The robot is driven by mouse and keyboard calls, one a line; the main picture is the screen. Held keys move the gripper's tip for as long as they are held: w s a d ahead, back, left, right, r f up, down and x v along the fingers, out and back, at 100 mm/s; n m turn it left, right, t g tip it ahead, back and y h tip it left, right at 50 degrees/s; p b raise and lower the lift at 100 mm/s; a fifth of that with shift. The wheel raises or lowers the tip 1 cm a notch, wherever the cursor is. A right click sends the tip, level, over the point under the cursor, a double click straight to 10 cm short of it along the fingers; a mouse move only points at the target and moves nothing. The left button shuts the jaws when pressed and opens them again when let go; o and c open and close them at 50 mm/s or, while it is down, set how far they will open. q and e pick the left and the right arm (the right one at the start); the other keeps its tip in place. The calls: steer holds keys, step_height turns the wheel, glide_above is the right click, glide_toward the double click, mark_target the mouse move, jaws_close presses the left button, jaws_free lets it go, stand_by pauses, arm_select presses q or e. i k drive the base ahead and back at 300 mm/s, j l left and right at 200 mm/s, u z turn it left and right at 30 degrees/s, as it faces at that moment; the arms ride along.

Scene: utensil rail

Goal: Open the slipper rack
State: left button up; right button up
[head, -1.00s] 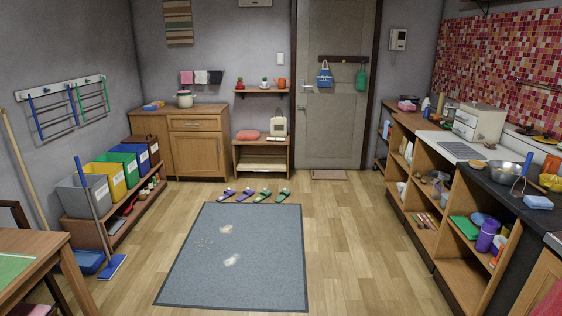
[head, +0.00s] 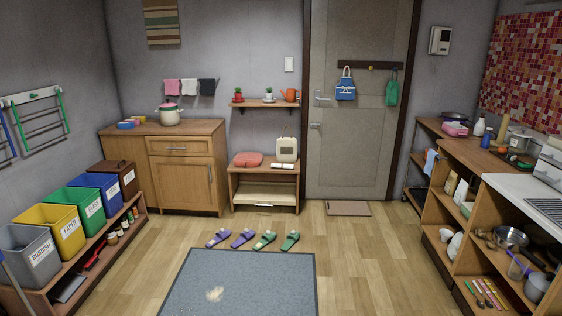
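A low wooden unit (head: 234,189), which looks like the slipper rack, stands against the back wall, left of the door. Its front has a pale panel (head: 265,194) with a small bright strip at its lower edge; I cannot tell how far the panel is open. Neither of my grippers is in view.
A grey mat (head: 240,280) lies in front of the slippers. A wooden cabinet (head: 185,180) stands left of the rack. Sorting bins (head: 65,228) line the left side, and a counter with open shelves (head: 460,215) runs along the right.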

mark_target(256, 193)
steer(key=i, duration=2.25)
